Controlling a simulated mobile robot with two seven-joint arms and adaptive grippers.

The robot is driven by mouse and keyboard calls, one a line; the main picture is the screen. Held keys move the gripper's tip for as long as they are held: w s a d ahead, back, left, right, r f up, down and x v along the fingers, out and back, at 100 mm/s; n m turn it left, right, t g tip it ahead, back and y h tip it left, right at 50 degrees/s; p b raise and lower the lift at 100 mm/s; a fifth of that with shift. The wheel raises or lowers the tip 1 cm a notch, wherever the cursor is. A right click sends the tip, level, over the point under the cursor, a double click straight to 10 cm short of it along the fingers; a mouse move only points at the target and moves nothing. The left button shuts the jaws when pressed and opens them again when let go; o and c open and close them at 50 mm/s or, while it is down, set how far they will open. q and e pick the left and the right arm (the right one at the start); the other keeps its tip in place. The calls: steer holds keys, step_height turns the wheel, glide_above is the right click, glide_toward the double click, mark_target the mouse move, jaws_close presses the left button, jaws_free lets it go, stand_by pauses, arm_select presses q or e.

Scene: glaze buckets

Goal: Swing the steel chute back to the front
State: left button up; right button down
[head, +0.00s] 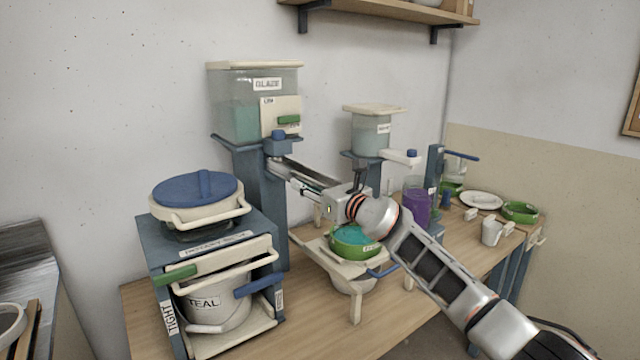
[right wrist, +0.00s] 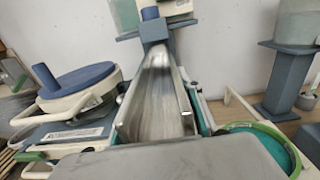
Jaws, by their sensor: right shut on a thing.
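The steel chute (head: 301,177) runs from under the glaze tank (head: 236,112) down toward the right in the head view. In the right wrist view the chute (right wrist: 157,100) is an open steel trough reaching away to a blue post. My right gripper (head: 338,200) is at the chute's lower free end, shut on it. The gripper hides that end, so the exact grip cannot be made out. A green bowl with teal contents (head: 353,243) stands just below the gripper. My left gripper is not in view.
A cream stand (head: 322,258) bears the green bowl. A blue-lidded bucket (head: 196,196) stands on a blue frame at left. A second clear tank (head: 370,133), a purple container (head: 416,207) and a white mug (head: 492,231) are to the right.

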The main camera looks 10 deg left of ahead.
steer(key=shift+s+a+r, duration=0.1)
steer(key=shift+r, duration=0.05)
stand_by(0.5)
steer(key=c, duration=1.4)
jaws_free()
steer(key=shift+o, duration=0.2)
steer(key=shift+s+d, duration=0.35)
steer(key=shift+d, duration=0.25)
steer(key=shift+v, duration=3.05)
steer(key=shift+s+a, duration=0.1)
steer(key=shift+s, duration=0.1)
